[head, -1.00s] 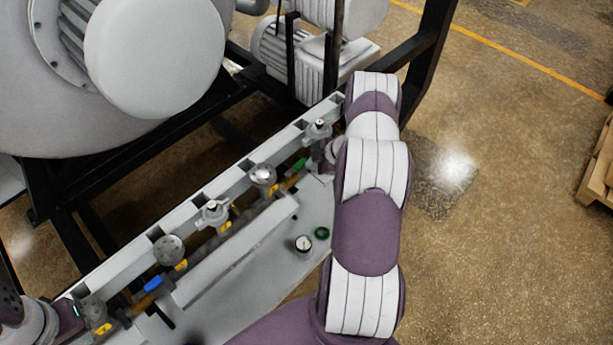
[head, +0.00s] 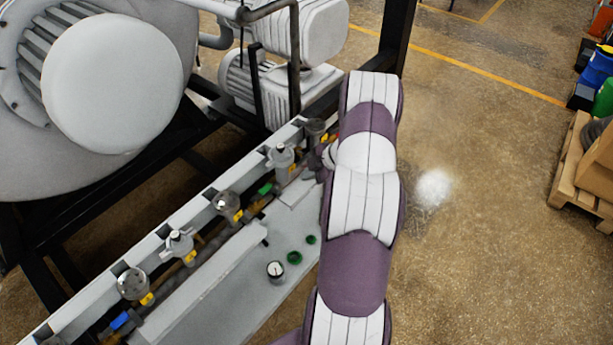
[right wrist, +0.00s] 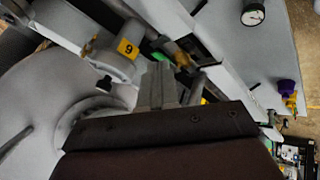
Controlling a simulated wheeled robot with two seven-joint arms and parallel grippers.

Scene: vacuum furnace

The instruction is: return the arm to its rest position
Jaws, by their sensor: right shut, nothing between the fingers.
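My right arm (head: 358,265), purple and white, reaches up from the bottom of the head view beside the manifold and bends at the top. My right gripper (head: 323,160) is mostly hidden behind the arm, close to the far end of the valve row. In the right wrist view its grey fingers (right wrist: 160,84) are together, with nothing seen between them. A valve with a yellow tag marked 9 (right wrist: 127,49) shows just beyond them; I cannot tell whether they touch anything. My left gripper is not in view.
The valve manifold (head: 205,215) runs diagonally left of my arm, with a dial gauge (head: 275,269) on its panel. The large grey furnace (head: 110,85) and a black frame post (head: 397,35) stand behind. A pallet (head: 570,165) is at right. The floor between is clear.

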